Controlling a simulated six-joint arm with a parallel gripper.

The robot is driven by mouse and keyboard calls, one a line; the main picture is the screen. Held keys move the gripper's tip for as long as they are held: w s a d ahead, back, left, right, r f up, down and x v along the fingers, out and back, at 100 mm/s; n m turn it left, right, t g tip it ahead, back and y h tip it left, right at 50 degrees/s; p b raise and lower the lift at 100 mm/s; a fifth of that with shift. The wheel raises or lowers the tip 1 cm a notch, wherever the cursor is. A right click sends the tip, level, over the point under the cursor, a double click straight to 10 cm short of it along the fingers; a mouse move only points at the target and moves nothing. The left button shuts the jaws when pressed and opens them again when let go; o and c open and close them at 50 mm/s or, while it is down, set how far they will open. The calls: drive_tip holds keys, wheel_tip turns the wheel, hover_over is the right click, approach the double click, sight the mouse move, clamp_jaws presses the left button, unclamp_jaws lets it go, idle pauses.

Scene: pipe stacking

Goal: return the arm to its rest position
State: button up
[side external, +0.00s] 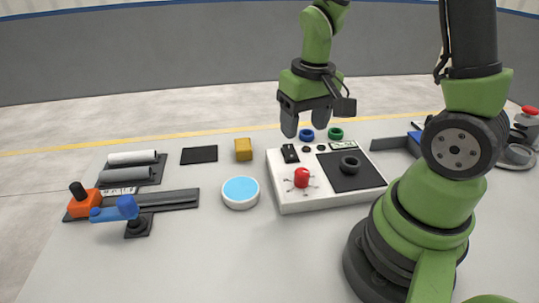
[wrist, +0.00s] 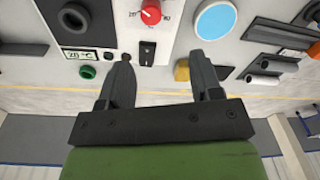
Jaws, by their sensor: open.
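My gripper (side external: 305,128) hangs from my green arm with its fingers pointing down, above the back edge of the white panel box (side external: 293,203). Its two dark fingers are spread apart with nothing between them. The wrist view shows the same open, empty gripper (wrist: 160,58), with the white panel beyond the fingertips. A blue ring (side external: 306,134) and a green ring (side external: 336,133) are at the back of the panel area, close to the fingers in the side view. A black ring (side external: 350,164) sits on the panel's dark square.
The panel carries a red knob (side external: 302,177). A blue-topped white disc (side external: 240,191) and a yellow block (side external: 243,149) stand left of it. Further left are a rack with light and grey cylinders (side external: 132,158) and an orange-and-blue clamp (side external: 105,207) by a dark rail. The front table is clear.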

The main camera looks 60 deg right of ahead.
drive_tip(key=s+a+r+t+y, duration=0.1)
drive_tip(key=s+a+r+t, duration=0.2)
drive_tip(key=r, duration=0.4)
drive_tip(key=s+a+r+n+t+y, duration=0.1)
drive_tip(key=s+a+r+t, duration=0.2)
drive_tip(key=s+a+r, duration=0.2)
wheel_tip(320, 180, up, 2)
drive_tip(key=shift+s+r, duration=0.1)
drive_tip(key=shift+s, duration=0.05)
